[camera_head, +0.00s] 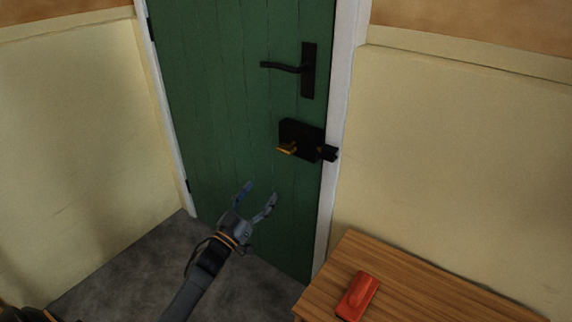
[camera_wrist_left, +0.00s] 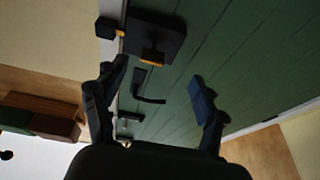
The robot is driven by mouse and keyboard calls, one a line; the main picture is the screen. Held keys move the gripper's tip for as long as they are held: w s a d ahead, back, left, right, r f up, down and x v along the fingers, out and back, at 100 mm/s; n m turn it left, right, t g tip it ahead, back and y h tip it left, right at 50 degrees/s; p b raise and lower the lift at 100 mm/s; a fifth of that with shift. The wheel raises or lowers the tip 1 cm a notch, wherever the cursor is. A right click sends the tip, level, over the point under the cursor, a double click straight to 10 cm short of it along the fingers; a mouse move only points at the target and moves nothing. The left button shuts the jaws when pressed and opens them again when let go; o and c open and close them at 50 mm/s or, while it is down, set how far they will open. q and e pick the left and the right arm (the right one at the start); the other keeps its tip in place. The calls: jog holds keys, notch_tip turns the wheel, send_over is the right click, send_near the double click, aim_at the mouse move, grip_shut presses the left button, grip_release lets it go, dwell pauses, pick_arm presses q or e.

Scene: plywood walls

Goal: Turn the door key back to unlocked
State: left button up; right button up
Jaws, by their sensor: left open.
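The green door (camera_head: 235,110) is shut in its white frame. A black lock box (camera_head: 302,138) sits on the door's right side, below the black handle (camera_head: 290,68). The brass key (camera_head: 287,148) sticks out of the lock box and looks roughly level. A black bolt end (camera_head: 329,153) shows at the box's right, by the frame. My left gripper (camera_head: 259,194) is open and empty, below and left of the key, apart from it. In the left wrist view the key (camera_wrist_left: 152,57) and lock box (camera_wrist_left: 157,36) show beyond the open fingers (camera_wrist_left: 164,84). My right gripper is out of view.
A wooden table (camera_head: 418,290) stands at the lower right, near the door frame (camera_head: 343,100). A red object (camera_head: 357,296) lies on it. Cream walls meet the door on both sides. The grey floor (camera_head: 130,265) is clear at the lower left.

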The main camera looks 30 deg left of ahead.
aim_at(286, 147)
pick_arm(q)
jog(key=shift+m+t+h, duration=0.3)
jog(key=shift+t+h, duration=0.2)
jog(key=x, duration=0.4)
jog(key=r+b+x, duration=0.1)
jog(key=x, duration=0.4)
jog(key=s+r+x, duration=0.1)
jog(key=x, duration=0.4)
jog(key=shift+w, duration=0.1)
jog(key=shift+w+r, duration=0.25)
jog(key=shift+w, duration=0.25)
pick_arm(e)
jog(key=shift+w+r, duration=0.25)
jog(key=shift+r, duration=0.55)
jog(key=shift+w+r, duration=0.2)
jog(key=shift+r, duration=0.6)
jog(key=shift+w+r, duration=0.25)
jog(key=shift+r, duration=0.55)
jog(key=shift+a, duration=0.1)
pick_arm(q)
jog(key=c, duration=1.2)
